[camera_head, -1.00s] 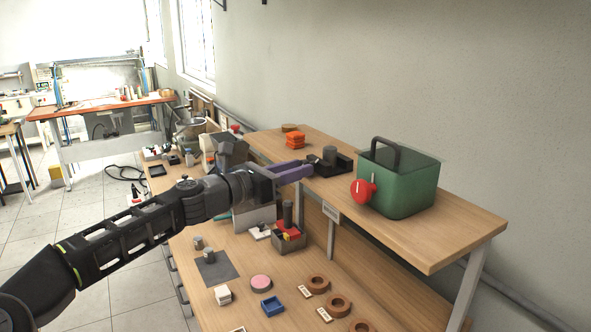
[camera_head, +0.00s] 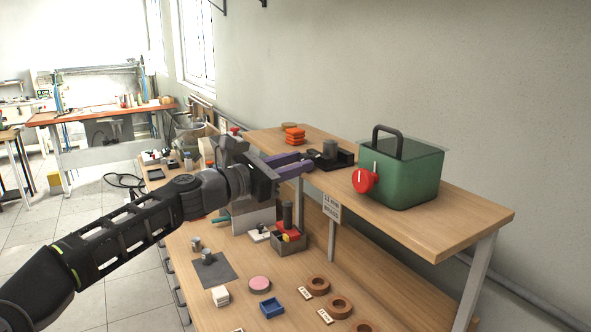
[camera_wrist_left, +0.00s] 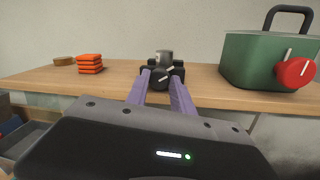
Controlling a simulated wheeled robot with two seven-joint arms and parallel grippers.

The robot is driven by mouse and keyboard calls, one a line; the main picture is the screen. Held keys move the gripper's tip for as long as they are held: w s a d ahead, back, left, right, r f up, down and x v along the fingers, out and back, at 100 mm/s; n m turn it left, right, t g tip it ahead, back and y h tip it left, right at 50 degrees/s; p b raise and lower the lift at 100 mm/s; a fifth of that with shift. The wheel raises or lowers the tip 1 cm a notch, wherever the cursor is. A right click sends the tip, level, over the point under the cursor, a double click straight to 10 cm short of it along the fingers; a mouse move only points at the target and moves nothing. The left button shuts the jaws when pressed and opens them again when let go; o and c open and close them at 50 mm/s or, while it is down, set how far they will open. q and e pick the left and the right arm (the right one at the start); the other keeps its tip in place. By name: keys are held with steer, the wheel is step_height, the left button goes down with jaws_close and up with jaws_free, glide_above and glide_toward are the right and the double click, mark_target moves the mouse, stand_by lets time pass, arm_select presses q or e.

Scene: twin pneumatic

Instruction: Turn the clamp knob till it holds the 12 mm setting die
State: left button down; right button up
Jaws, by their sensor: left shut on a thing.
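The black clamp (camera_head: 341,158) sits on the raised wooden shelf, and a grey cylinder, apparently the setting die (camera_head: 330,147), stands upright in it. The die also shows in the left wrist view (camera_wrist_left: 165,57). The round black clamp knob (camera_wrist_left: 159,80), with a pale slanted line on its face, is on the clamp's near side. My left gripper (camera_head: 308,163) reaches in from the left, its purple fingers on either side of the knob and shut on it. In the head view the fingers hide the knob. Whether the jaws touch the die, I cannot tell. My right gripper is out of view.
A green case (camera_head: 408,180) with a red knob (camera_head: 365,180) stands right of the clamp. Orange blocks (camera_head: 294,135) lie to its left. A label (camera_head: 331,206) hangs at the shelf edge.

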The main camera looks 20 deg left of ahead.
arm_select(q)
steer(key=c, duration=1.1)
jaws_free()
steer(key=shift+a, duration=0.1)
steer(key=shift+b+v, duration=1.8)
steer(key=shift+v, duration=2.05)
